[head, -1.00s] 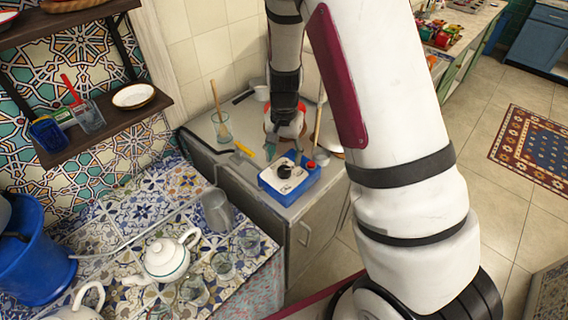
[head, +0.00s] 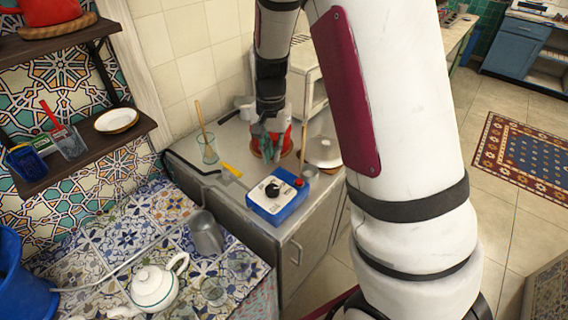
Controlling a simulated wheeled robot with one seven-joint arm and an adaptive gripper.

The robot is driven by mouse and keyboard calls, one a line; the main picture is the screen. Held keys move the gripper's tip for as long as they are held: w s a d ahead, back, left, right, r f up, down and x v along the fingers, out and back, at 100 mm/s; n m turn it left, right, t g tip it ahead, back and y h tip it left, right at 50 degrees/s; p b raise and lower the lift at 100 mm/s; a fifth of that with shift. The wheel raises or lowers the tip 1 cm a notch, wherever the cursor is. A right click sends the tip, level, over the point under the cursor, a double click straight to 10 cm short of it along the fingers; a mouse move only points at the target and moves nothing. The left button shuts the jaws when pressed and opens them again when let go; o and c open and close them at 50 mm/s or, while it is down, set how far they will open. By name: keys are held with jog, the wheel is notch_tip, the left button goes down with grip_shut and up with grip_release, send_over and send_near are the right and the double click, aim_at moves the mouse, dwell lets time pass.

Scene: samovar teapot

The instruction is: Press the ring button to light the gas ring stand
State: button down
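A blue box with a white top (head: 278,199) stands near the front edge of the grey counter. It has a black knob (head: 272,190) on its top and a small red button (head: 299,183) at its right back corner. My gripper (head: 268,158) hangs pointing down just behind the box, in front of a red pot-like object (head: 284,141) that it partly hides. The gripper is apart from the red button, up and to its left in the picture. Its fingers are small and blurred, so their opening is unclear. I cannot tell which object is the gas ring stand.
A glass with a wooden stick (head: 208,149), a yellow-handled tool (head: 231,169) and a small metal cup (head: 310,173) stand around the box. A lidded pan (head: 323,152) is at right. A white teapot (head: 153,287) and a grey metal mug (head: 206,234) stand on the tiled table.

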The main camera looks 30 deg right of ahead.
aim_at(298, 180)
jog(key=d+r+m+b, duration=0.2)
jog(key=d+m+b, duration=0.2)
jog(key=d+b, duration=0.3)
jog(key=shift+d+r+b, duration=0.2)
jog(key=shift+d+b, duration=0.2)
jog(key=shift+d, duration=0.15)
notch_tip(298, 180, down, 14)
dwell(0.5)
